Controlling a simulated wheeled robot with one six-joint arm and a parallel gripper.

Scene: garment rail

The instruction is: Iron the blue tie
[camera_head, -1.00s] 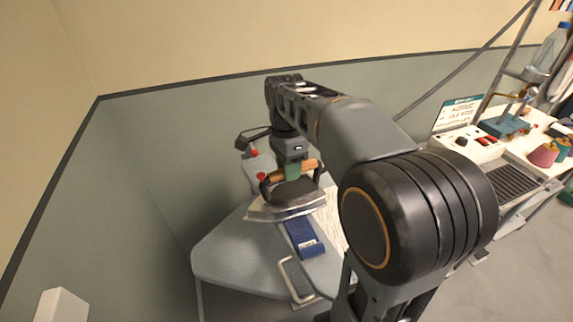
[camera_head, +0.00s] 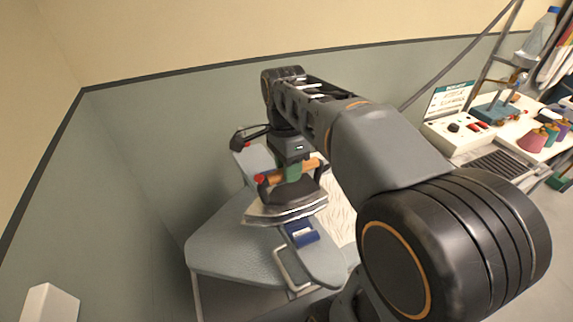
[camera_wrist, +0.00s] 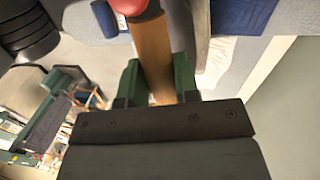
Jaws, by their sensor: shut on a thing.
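My gripper (camera_head: 292,172) is shut on the wooden handle of an iron (camera_head: 290,198). In the wrist view my gripper's green fingers (camera_wrist: 159,85) close around the wooden handle (camera_wrist: 152,52), which has a red knob at its end. The iron's metal soleplate hangs over the grey ironing board (camera_head: 220,246). The blue tie (camera_head: 303,236) lies on the board, partly hidden under the front of the iron. In the wrist view a blue patterned cloth (camera_wrist: 248,16) shows at the top. I cannot tell whether the iron touches the tie.
A metal wire rest (camera_head: 291,268) sits at the board's front edge. A white patterned cloth (camera_head: 338,212) lies on the right of the board. A white bench (camera_head: 475,136) with a control panel, sign and spools stands at the right. The board's left end is clear.

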